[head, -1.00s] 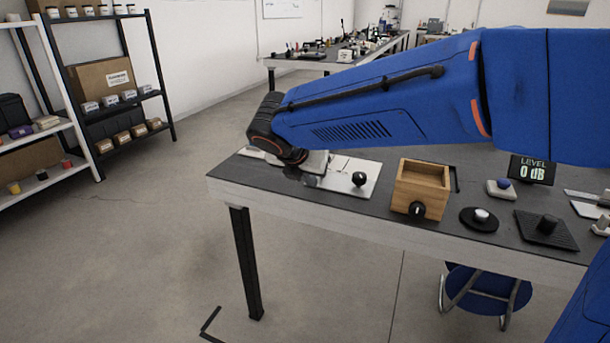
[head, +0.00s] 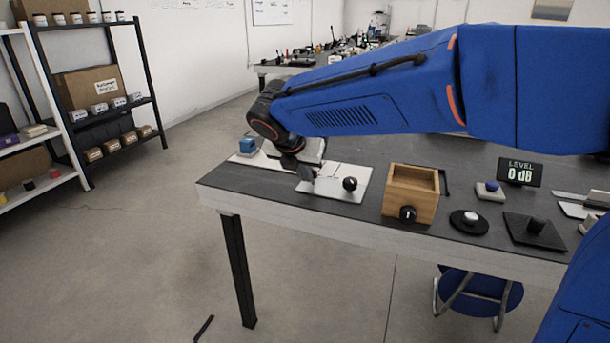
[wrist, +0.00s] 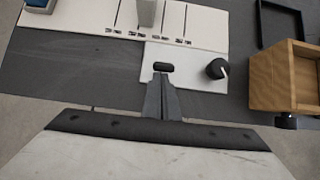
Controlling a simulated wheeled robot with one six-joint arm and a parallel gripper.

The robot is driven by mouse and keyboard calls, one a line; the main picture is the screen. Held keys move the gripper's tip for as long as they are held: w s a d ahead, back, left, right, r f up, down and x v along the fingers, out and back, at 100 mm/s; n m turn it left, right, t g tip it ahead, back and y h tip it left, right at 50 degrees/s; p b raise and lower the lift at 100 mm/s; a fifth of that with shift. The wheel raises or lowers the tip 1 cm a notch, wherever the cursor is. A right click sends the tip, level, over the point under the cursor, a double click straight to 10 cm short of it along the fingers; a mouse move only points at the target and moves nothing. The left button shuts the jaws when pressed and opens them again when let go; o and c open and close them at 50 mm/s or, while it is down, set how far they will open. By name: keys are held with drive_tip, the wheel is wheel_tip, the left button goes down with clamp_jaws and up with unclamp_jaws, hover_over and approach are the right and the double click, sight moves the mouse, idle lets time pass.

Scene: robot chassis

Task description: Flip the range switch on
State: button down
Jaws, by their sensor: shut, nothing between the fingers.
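A white plate (head: 340,193) lies on the dark worktop and carries a round black knob (head: 349,184). In the wrist view the plate (wrist: 190,52) shows this knob (wrist: 217,69) with a white pointer. Left of the knob is a small black piece (wrist: 163,67), which looks like the range switch; I cannot read its label or its position. My gripper (wrist: 162,80) is shut and empty, its tips right beside the near side of this piece. I cannot tell whether they touch. In the head view my gripper (head: 306,186) is low over the plate's left part and hides the switch.
A white panel with slots (wrist: 75,22) adjoins the plate, with a blue block (head: 247,145) at its far left. A wooden box (head: 411,194) with a dial stands right of the plate. Further right are a round knob, a black pad and a display (head: 520,172) reading 0 dB.

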drive_tip(key=shift+w+d+r+g, duration=0.1)
drive_tip(key=shift+w+r+g, duration=0.1)
drive_tip(key=shift+g, duration=0.1)
drive_tip(key=shift+w+d+r+g+y, duration=0.15)
drive_tip(key=shift+w+r+g+y, duration=0.15)
drive_tip(key=shift+w+g, duration=0.3)
drive_tip(key=shift+w+d+r+g+y, duration=0.2)
drive_tip(key=shift+w+g+y, duration=0.15)
drive_tip(key=shift+g, duration=0.35)
drive_tip(key=g, duration=0.1)
drive_tip(key=w+g, duration=0.1)
drive_tip(key=w+g+y, duration=0.1)
drive_tip(key=shift+d+r, duration=0.3)
drive_tip(key=shift+d, duration=0.05)
drive_tip(key=shift+s+a, duration=0.1)
drive_tip(key=shift+s, duration=0.05)
drive_tip(key=shift+r, duration=0.2)
drive_tip(key=shift+r, duration=0.6)
